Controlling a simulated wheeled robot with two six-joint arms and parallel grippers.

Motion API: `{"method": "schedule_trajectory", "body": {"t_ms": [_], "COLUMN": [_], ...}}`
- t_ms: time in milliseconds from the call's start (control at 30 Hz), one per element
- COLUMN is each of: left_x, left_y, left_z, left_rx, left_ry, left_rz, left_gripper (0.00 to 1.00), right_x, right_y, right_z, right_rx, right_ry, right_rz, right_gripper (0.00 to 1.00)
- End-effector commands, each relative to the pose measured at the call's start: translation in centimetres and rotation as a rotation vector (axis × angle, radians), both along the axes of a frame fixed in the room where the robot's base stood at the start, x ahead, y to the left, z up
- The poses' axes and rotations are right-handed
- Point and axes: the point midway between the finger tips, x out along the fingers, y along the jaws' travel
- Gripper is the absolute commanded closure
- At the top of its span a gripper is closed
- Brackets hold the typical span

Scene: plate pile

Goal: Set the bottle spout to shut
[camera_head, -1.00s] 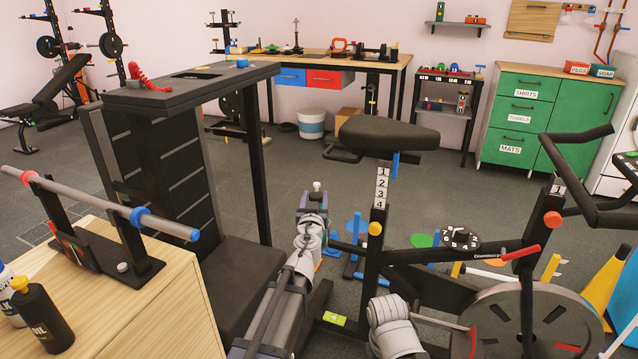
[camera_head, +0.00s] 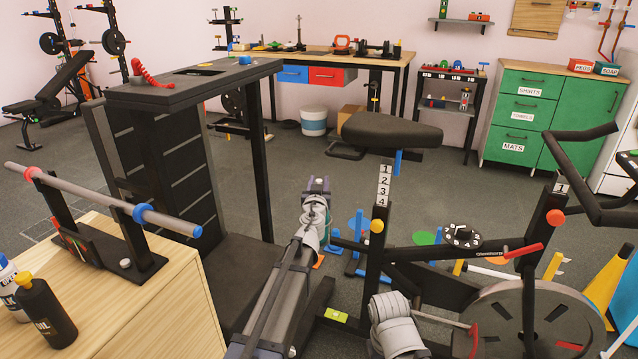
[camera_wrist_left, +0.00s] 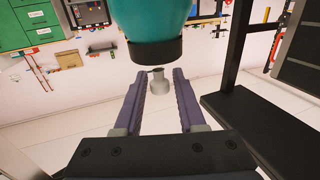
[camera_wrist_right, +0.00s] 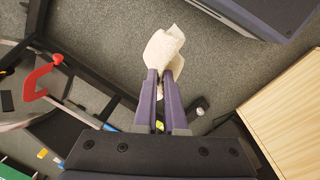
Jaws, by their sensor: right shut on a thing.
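A teal bottle (camera_head: 322,213) stands beyond my left wrist in the head view, mostly hidden by my arm. In the left wrist view its teal body (camera_wrist_left: 154,17) with a black rim is large at the top. A pale grey knob-like piece (camera_wrist_left: 159,87), apparently the spout, shows between the left fingers. My left gripper (camera_wrist_left: 159,78) is open around it, with gaps on both sides. The spout's setting cannot be read. My right gripper (camera_wrist_right: 166,76) is shut on a crumpled off-white cloth (camera_wrist_right: 163,45); it is not clear in the head view.
An exercise bike (camera_head: 391,130) stands close on the right. A dark machine (camera_head: 193,89) stands on the left. A wooden cabinet (camera_head: 170,310) bears a barbell rack and two bottles. A red clamp-like part (camera_wrist_right: 38,78) shows in the right wrist view. Bare floor (camera_head: 470,190) lies behind the bike.

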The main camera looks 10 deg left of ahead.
Motion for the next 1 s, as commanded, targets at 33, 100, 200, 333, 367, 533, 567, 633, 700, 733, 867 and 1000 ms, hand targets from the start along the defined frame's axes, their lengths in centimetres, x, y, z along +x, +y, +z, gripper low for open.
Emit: {"method": "schedule_trajectory", "body": {"t_ms": [33, 100, 200, 333, 367, 533, 567, 633, 700, 733, 867, 1000], "left_x": [-0.01, -0.01, -0.01, -0.01, -0.01, -0.01, -0.01, -0.01, -0.01, -0.01, -0.01, -0.01], "left_y": [-0.01, -0.02, -0.02, -0.02, -0.02, -0.02, -0.02, -0.02, -0.02, -0.02, -0.02, -0.02], "left_z": [0.00, 0.00, 0.00, 0.00, 0.00, 0.00, 0.00, 0.00, 0.00, 0.00, 0.00, 0.00], "left_rx": [0.000, 0.000, 0.000, 0.000, 0.000, 0.000, 0.000, 0.000, 0.000, 0.000, 0.000, 0.000], "left_ry": [0.000, 0.000, 0.000, 0.000, 0.000, 0.000, 0.000, 0.000, 0.000, 0.000, 0.000, 0.000], "left_rz": [0.000, 0.000, 0.000, 0.000, 0.000, 0.000, 0.000, 0.000, 0.000, 0.000, 0.000, 0.000], "left_gripper": [0.67, 0.75, 0.86, 1.00, 1.00, 1.00, 1.00, 1.00, 1.00, 1.00, 1.00, 1.00], "right_x": [0.00, 0.00, 0.00, 0.00, 0.00, 0.00, 0.00, 0.00, 0.00, 0.00, 0.00, 0.00], "right_y": [0.00, 0.00, 0.00, 0.00, 0.00, 0.00, 0.00, 0.00, 0.00, 0.00, 0.00, 0.00], "right_z": [0.00, 0.00, 0.00, 0.00, 0.00, 0.00, 0.00, 0.00, 0.00, 0.00, 0.00, 0.00], "right_rx": [0.000, 0.000, 0.000, 0.000, 0.000, 0.000, 0.000, 0.000, 0.000, 0.000, 0.000, 0.000], "right_ry": [0.000, 0.000, 0.000, 0.000, 0.000, 0.000, 0.000, 0.000, 0.000, 0.000, 0.000, 0.000], "right_rz": [0.000, 0.000, 0.000, 0.000, 0.000, 0.000, 0.000, 0.000, 0.000, 0.000, 0.000, 0.000], "right_gripper": [1.00, 1.00, 1.00, 1.00, 1.00, 1.00, 1.00, 1.00, 1.00, 1.00, 1.00, 1.00]}}
